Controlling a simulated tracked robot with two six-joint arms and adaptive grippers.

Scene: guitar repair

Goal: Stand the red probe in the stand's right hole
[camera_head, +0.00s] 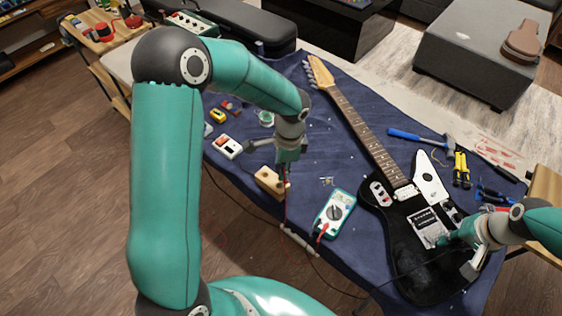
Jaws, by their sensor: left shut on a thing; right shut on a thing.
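The wooden stand (268,183) is a small light block near the front edge of the blue mat, with dark holes in its top. My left gripper (285,165) points down just above and behind the stand's right end. It is shut on the red probe (287,193), a thin upright piece at the stand's right side. The gripper hides the upper part, and I cannot tell whether its tip is in a hole. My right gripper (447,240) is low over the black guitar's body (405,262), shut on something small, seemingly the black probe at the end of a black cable.
A teal multimeter (335,213) lies right of the stand. The guitar neck (355,120) runs to the back. A blue hammer (420,137) and pliers (461,170) lie right. A white box (228,147) lies left. Thin cables hang over the front edge.

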